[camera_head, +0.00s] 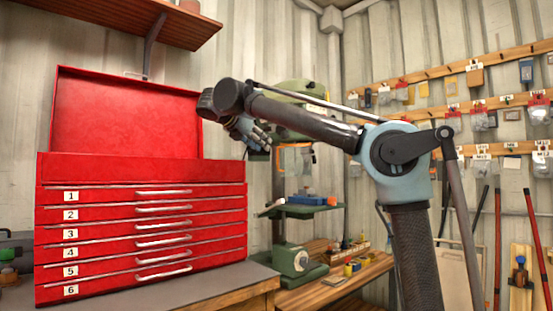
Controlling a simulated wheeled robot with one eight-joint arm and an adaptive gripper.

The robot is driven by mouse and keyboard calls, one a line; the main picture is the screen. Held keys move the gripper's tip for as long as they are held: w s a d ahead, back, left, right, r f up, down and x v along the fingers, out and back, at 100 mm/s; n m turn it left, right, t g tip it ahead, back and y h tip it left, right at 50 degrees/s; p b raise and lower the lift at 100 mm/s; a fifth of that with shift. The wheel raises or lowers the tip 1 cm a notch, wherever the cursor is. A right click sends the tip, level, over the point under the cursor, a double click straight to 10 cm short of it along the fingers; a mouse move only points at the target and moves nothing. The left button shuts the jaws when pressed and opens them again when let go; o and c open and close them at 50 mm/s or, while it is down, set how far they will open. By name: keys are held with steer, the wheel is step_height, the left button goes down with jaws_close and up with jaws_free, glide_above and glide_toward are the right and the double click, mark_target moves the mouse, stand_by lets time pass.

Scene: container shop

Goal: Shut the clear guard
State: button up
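A green drill press (296,92) stands behind my arm at the middle of the view. Its table (300,211) and motor-like base part (298,262) show below my arm. I cannot clearly make out the clear guard; a thin-edged frame with a brownish inside hangs below the press head, and I cannot tell if it is the guard. My gripper (258,140) is in front of the press head, left of that frame, pointing down and to the right. Its fingers are small and dark, and I see nothing held in them.
A red tool chest (140,225) with its lid raised stands on a grey-topped bench (215,284) at left. A wooden shelf (115,22) hangs above it. A low wooden bench (340,285) with small tools is below the press. Pegged rails (490,105) line the right wall.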

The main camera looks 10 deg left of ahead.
mark_target(286, 160)
steer(key=x, duration=1)
jaws_close()
